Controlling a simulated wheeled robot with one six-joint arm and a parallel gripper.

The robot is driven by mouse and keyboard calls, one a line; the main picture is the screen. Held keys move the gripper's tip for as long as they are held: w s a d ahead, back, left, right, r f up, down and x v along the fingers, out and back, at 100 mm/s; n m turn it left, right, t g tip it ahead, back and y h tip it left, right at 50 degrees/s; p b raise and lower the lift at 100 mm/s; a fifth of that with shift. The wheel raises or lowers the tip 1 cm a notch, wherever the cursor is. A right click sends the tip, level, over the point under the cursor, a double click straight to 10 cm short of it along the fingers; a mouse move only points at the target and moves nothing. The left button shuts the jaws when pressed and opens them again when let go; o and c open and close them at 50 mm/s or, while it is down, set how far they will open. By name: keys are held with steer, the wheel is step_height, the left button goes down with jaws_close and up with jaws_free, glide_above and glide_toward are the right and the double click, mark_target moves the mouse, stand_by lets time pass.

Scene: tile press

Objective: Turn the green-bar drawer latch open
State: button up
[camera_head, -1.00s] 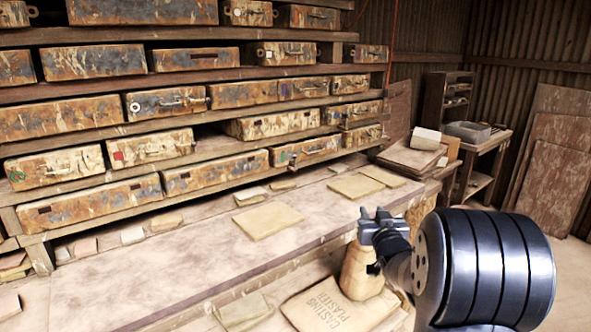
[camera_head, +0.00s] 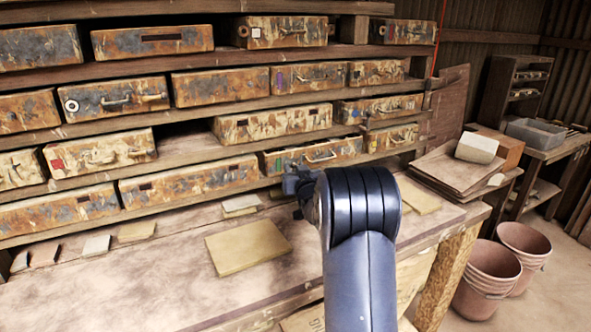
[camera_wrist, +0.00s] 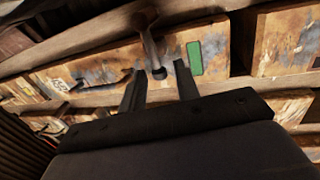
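The green-bar drawer is a rusty, paint-worn drawer (camera_head: 345,150) in the lowest row of the rack, at its right part. Its green bar (camera_wrist: 195,58) is a small upright rectangle in the wrist view. The latch (camera_wrist: 149,42) is a dull metal lever with a round end at the top and a dark tip lower down, just left of the green bar. My gripper (camera_wrist: 158,70) is open, with one finger on each side of the latch's lower tip; I cannot tell whether they touch. In the head view my gripper (camera_head: 298,185) is in front of the drawer, its fingers partly hidden.
A bench (camera_head: 150,275) runs below the rack, with a flat tan tile (camera_head: 247,247) on it. Other rusty drawers (camera_head: 270,122) fill the shelves. Stacked boards (camera_head: 450,172) lie at the right. Two reddish buckets (camera_head: 487,280) stand on the floor there.

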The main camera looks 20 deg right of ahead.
steer(key=shift+c, duration=0.5)
jaws_close()
